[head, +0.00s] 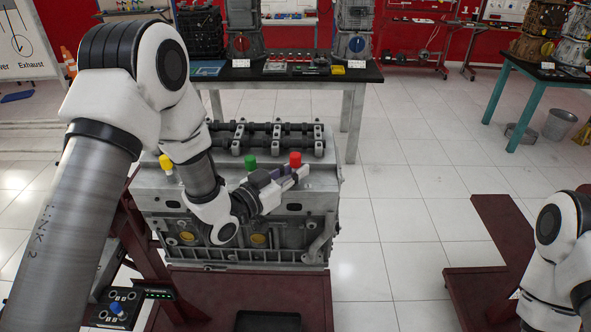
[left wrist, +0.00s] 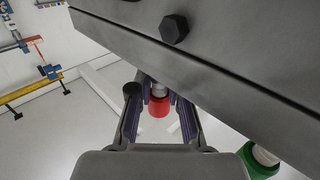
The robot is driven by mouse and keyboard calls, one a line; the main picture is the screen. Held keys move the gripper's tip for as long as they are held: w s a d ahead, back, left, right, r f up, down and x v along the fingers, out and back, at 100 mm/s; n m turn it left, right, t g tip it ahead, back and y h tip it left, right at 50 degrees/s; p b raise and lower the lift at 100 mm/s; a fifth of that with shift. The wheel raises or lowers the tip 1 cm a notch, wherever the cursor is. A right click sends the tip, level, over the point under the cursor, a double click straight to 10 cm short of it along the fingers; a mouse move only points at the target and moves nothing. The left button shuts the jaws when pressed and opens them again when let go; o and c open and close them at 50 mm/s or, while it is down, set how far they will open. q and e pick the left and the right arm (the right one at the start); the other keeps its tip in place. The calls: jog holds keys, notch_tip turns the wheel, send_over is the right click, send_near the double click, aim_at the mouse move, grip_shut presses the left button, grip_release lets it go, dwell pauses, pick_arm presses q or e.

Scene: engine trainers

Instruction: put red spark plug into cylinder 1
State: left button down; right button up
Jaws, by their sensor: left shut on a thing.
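The red spark plug (head: 295,159) is at the right end of the engine block (head: 300,228), upright in the head view. My left gripper (head: 298,173) is shut on it, with its fingers on both sides of the plug's body below the red cap. The plug also shows between the fingers in the left wrist view (left wrist: 159,105). The plug's lower end is hidden, so I cannot tell whether it is in a hole. A green spark plug (head: 249,162) and a yellow spark plug (head: 166,161) stand along the block to the left. No cylinder number is readable.
A valve-gear row (head: 265,137) runs along the block's top behind the plugs. A dark workbench (head: 300,75) stands behind. A black box (head: 118,305) with a blue-topped piece is at lower left.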

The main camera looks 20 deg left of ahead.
pick_arm(q)
jog(key=shift+f, duration=0.35)
dwell(0.4)
jog(key=c, duration=1)
grip_release()
jog(key=shift+s+a, duration=0.1)
